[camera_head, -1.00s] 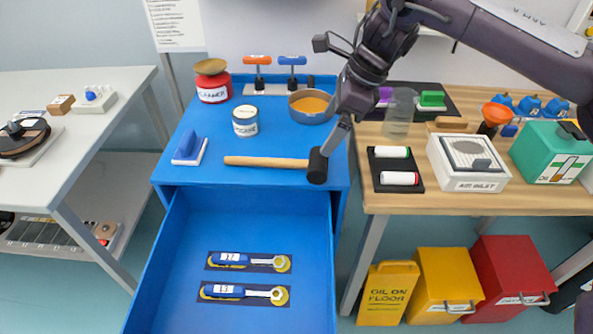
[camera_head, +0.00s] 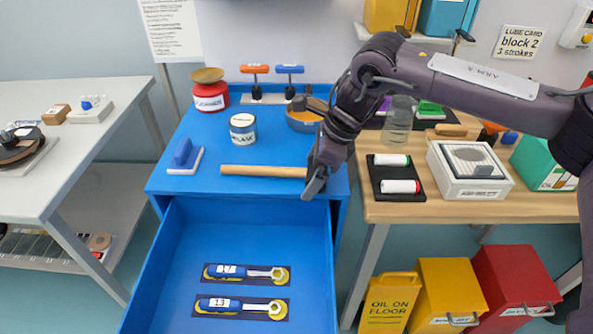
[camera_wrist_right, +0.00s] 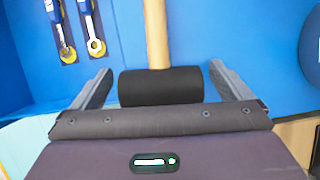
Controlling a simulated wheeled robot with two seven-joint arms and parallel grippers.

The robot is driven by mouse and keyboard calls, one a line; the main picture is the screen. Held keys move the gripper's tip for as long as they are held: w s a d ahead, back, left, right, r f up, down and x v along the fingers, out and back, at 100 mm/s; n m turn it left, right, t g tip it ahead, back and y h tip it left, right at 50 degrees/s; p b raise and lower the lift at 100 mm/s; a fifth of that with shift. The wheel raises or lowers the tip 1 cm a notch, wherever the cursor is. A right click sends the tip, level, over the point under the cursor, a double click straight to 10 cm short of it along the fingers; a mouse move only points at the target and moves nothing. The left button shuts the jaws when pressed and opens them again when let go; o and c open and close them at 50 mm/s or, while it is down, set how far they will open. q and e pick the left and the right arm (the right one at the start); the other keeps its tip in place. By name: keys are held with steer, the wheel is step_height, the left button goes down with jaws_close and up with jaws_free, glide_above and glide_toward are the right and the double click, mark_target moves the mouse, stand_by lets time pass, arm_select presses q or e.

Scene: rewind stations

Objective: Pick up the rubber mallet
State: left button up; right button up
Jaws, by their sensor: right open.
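The rubber mallet lies on the blue cabinet top, its wooden handle (camera_head: 262,171) pointing left in the head view. Its head is hidden there behind my right gripper (camera_head: 314,180). In the right wrist view the black mallet head (camera_wrist_right: 160,87) lies between the two spread fingers of my right gripper (camera_wrist_right: 162,88), with a gap on each side. The handle (camera_wrist_right: 157,35) runs up and away from the head in that view. My right gripper is open. My left gripper is not in view.
The open blue drawer (camera_head: 185,255) below holds two blue-handled wrenches (camera_head: 245,272). A wooden bench (camera_head: 400,210) stands to the right.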

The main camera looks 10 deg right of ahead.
steer(key=shift+c, duration=0.2)
steer(key=c, duration=1.2)
steer(key=shift+r, duration=0.1)
